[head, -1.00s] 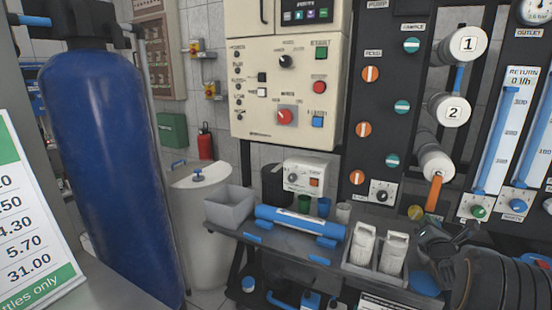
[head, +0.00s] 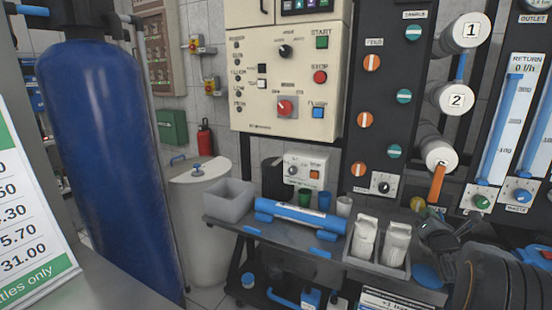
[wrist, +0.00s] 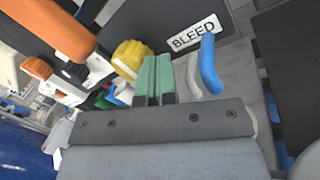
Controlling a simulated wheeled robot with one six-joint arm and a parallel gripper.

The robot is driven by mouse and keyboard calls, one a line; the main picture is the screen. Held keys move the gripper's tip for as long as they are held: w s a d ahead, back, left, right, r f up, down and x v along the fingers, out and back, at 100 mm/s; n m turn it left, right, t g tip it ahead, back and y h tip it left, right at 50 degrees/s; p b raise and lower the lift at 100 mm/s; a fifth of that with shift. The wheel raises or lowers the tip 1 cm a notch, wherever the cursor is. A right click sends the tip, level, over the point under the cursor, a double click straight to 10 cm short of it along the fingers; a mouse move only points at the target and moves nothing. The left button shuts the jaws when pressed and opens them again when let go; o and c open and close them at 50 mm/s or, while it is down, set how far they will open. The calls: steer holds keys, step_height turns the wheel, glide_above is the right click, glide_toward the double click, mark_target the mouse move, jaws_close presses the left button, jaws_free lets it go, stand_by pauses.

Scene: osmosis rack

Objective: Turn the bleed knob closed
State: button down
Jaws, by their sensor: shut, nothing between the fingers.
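The yellow bleed knob (wrist: 132,55) is in the upper middle of the wrist view, beside the white BLEED label (wrist: 195,33). It also shows small in the head view (head: 418,203), low on the dark panel and partly crowded by my gripper. My gripper (wrist: 153,75) has green fingers pressed together with nothing between them. The fingers are just right of the knob in the wrist view, very near it; I cannot tell whether they touch. In the head view my gripper (head: 430,218) is at the right, over the shelf's end. The knob's turn position is unclear.
An orange pipe (wrist: 50,28) is left of the knob, and a blue handle (wrist: 210,64) is right of my fingers. The shelf (head: 262,240) holds a blue cylinder (head: 300,218), a grey bin (head: 229,196) and white bottles (head: 396,243).

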steer(key=shift+w+a+f+b, duration=0.2)
steer(key=shift+a+f+b, duration=0.3)
steer(key=shift+b, duration=2.5)
steer(key=shift+w+b, duration=0.1)
steer(key=shift+b, duration=0.65)
steer(key=shift+d+f+b, duration=0.1)
steer(key=shift+f+b, duration=0.35)
steer(key=shift+b, duration=0.35)
steer(key=a+b+v, duration=0.1)
steer(key=b+v, duration=0.3)
steer(key=v, duration=0.2)
steer(key=shift+r, duration=0.4)
